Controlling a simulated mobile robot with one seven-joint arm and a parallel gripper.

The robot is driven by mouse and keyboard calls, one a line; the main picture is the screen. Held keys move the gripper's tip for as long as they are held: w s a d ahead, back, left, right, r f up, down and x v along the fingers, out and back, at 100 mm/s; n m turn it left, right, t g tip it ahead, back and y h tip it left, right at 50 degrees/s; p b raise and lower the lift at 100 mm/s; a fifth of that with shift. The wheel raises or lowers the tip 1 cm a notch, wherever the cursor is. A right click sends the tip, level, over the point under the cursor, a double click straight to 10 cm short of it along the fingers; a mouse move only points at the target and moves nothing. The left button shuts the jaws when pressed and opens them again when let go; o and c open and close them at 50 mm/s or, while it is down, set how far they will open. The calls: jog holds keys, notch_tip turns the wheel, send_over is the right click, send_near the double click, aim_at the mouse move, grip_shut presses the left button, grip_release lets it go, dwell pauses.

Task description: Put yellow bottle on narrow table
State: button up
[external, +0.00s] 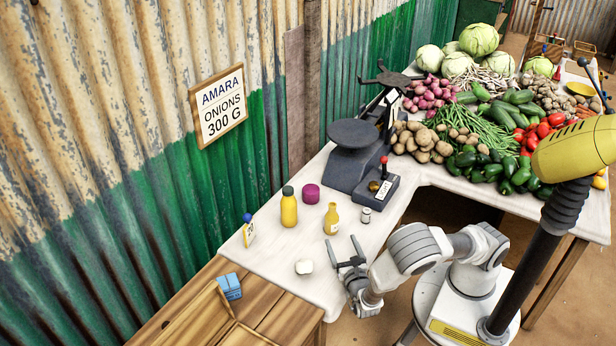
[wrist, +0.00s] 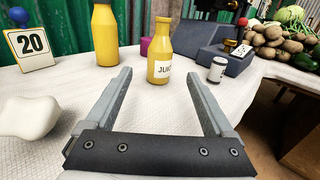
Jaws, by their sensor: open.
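A yellow juice bottle (external: 332,219) with a narrow neck and white label stands upright on the white-topped table (external: 283,262). In the wrist view this juice bottle (wrist: 160,52) appears ahead, between the finger tips. A taller yellow bottle with a green cap (external: 289,208) stands farther back; in the wrist view this taller bottle (wrist: 104,38) is left, its top cut off. My gripper (external: 344,253) is open and empty, low over the table's front edge, a short way from the juice bottle. Which surface is the narrow table is not certain; a plain wooden one (external: 285,318) adjoins at lower left.
A white lump (external: 304,267) lies left of my gripper. A purple object (external: 311,193), a small labelled jar (external: 366,215) and a number card (external: 249,230) stand nearby. A dark scale (external: 350,160) is behind. A blue package (external: 229,286) and wooden crate (external: 195,318) occupy the wooden surface.

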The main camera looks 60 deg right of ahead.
jog(key=s+d+r+m+g, duration=0.1)
jog(key=d+m+g, duration=0.1)
jog(key=s+d+r+m+g, duration=0.1)
jog(key=d+m+g, duration=0.1)
jog(key=m+g, duration=0.1)
jog(key=s+d+r+m+g, duration=0.1)
jog(key=s+d+m+g, duration=0.1)
jog(key=m, duration=0.1)
jog(key=shift+d+r+h, duration=0.15)
jog(key=shift+r+h, duration=0.1)
jog(key=shift+h, duration=0.15)
jog(key=s+d+r+m+g+y, duration=0.3)
jog(key=s+r+m+g+y, duration=0.35)
jog(key=m, duration=0.65)
jog(key=s+a+r+m+t+y, duration=0.2)
jog(key=s+r+m+t+y, duration=0.3)
jog(key=r, duration=0.5)
jog(key=shift+s+r+m+t+y, duration=0.2)
jog(key=shift+s+m+t+y, duration=0.3)
jog(key=shift+y, duration=0.55)
jog(key=shift+w, duration=0.15)
notch_tip(320, 180, up, 18)
jog(key=p, duration=1.8)
jog(key=shift+r, duration=0.25)
